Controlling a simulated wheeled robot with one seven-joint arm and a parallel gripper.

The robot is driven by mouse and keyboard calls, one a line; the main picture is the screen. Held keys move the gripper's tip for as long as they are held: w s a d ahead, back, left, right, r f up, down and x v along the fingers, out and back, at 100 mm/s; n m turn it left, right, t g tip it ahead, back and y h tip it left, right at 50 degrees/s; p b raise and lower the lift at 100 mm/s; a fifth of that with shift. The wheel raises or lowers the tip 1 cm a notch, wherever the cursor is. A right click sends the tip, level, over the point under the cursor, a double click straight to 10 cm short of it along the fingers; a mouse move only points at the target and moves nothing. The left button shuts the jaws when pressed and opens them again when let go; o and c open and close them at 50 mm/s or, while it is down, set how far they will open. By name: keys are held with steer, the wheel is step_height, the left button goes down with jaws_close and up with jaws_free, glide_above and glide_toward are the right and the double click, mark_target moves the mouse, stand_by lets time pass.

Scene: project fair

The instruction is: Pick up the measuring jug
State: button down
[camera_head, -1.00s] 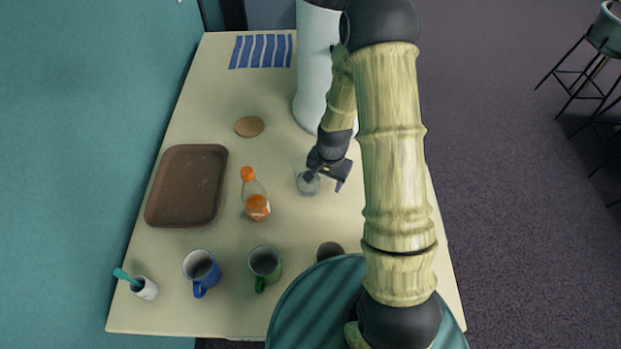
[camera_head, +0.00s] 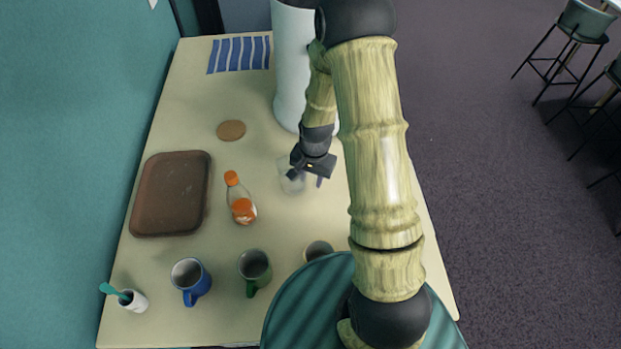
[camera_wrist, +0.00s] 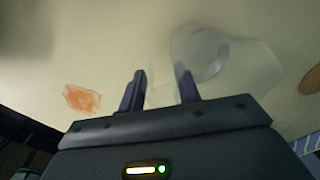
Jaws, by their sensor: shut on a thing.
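The measuring jug (camera_head: 290,177) is clear and faint, right of the orange-capped bottle in the head view. My gripper (camera_head: 305,180) is at the jug's right side and is shut on it. In the wrist view the jug (camera_wrist: 225,62) shows as a pale see-through shape behind and right of the right finger. A faint clear part shows between the fingers of my gripper (camera_wrist: 161,80); I cannot tell for sure that it is the handle. Whether the jug is clear of the table cannot be told.
A brown tray (camera_head: 143,205), a round coaster (camera_head: 231,130), a blue mug (camera_head: 190,280), a green mug (camera_head: 255,270), a dark-topped cup (camera_head: 318,250) and a white cup (camera_head: 135,302) share the table. A pale cylinder (camera_head: 292,80) stands behind.

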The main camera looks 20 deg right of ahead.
steer(key=shift+r+b, duration=0.85)
steer(key=shift+r, duration=3.65)
